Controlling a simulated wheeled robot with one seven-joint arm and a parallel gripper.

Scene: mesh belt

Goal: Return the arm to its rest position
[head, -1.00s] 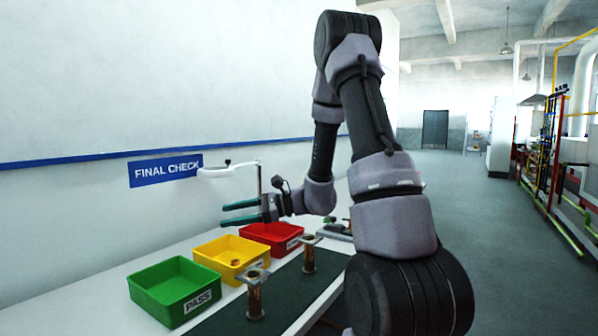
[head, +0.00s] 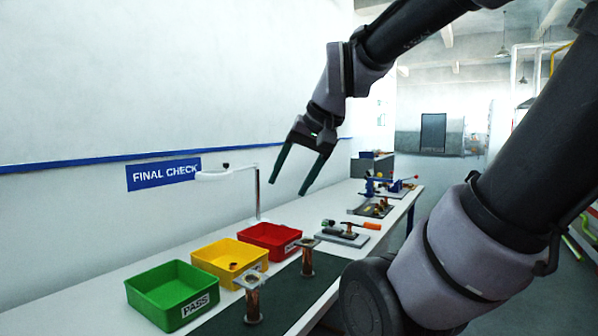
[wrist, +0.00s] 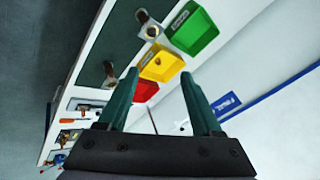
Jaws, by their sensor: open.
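My gripper (head: 292,186) is in the air above the bench, over the area by the red bin, in the head view. Its two green fingers point down and are spread apart with nothing between them. In the wrist view my gripper (wrist: 162,92) is also open and empty, with the bench and bins beyond the fingers. My arm is raised and spans the right side of the head view.
A green PASS bin (head: 172,292), a yellow bin (head: 228,262) holding a small part and a red bin (head: 270,240) line the white bench (head: 130,258). Two metal pieces (head: 252,300) stand on the dark mat (head: 283,290). A lamp (head: 258,190) stands behind. Tools lie farther along.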

